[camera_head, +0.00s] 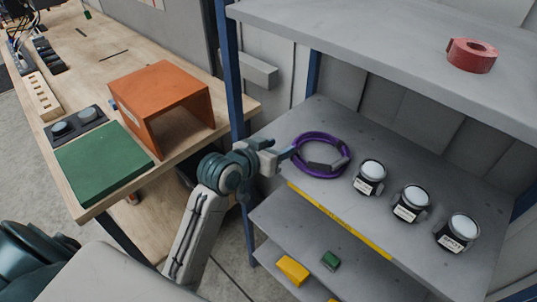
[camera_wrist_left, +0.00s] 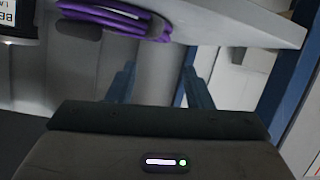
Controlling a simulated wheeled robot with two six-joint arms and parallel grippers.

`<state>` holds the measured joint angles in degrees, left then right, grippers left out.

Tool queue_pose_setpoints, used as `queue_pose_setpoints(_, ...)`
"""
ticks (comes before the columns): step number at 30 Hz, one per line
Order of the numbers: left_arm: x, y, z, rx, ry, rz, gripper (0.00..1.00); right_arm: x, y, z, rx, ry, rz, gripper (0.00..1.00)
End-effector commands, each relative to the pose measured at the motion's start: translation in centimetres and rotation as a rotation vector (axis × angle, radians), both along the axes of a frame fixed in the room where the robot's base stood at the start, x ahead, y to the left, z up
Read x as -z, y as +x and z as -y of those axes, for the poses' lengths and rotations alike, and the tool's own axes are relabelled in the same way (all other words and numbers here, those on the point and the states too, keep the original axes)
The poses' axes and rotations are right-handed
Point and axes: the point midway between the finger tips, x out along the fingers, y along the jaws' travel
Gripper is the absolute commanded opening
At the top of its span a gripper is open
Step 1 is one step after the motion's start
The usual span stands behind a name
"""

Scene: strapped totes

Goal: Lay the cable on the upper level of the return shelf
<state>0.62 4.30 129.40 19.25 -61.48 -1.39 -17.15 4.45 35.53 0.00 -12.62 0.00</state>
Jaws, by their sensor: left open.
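The cable is a purple coil (camera_head: 325,139) with a grey wrap, lying on the grey shelf board (camera_head: 320,115) that has a yellow strip on its front edge. It is near that board's left end, beside the jars. My left gripper (camera_head: 284,154) is open and empty, just left of the coil. In the left wrist view its fingers (camera_wrist_left: 160,92) stand apart with nothing held between them, and the coil (camera_wrist_left: 115,18) shows beyond them at the top. I cannot tell whether a fingertip touches the coil. My right gripper is out of view.
Three white-lidded jars (camera_head: 411,204) stand right of the coil. A higher board (camera_head: 390,50) carries a red tape roll (camera_head: 472,55). A lower board holds yellow (camera_head: 292,270) and green (camera_head: 330,260) pieces. A blue post (camera_head: 231,75) rises between shelf and workbench, which bears an orange box (camera_head: 150,118).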

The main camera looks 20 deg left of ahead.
Motion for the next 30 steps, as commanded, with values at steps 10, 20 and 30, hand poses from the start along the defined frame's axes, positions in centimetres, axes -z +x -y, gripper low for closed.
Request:
queue_pose_setpoints(10,-1.4,-3.6,-1.0,0.000,0.001,0.000,0.46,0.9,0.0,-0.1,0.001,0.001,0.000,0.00)
queue_pose_setpoints(20,-1.4,-3.6,-1.0,0.000,-0.001,0.000,0.46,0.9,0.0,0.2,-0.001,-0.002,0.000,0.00)
queue_pose_setpoints(30,-1.4,-3.6,-1.0,0.000,-0.001,0.000,0.46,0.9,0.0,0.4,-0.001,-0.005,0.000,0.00)
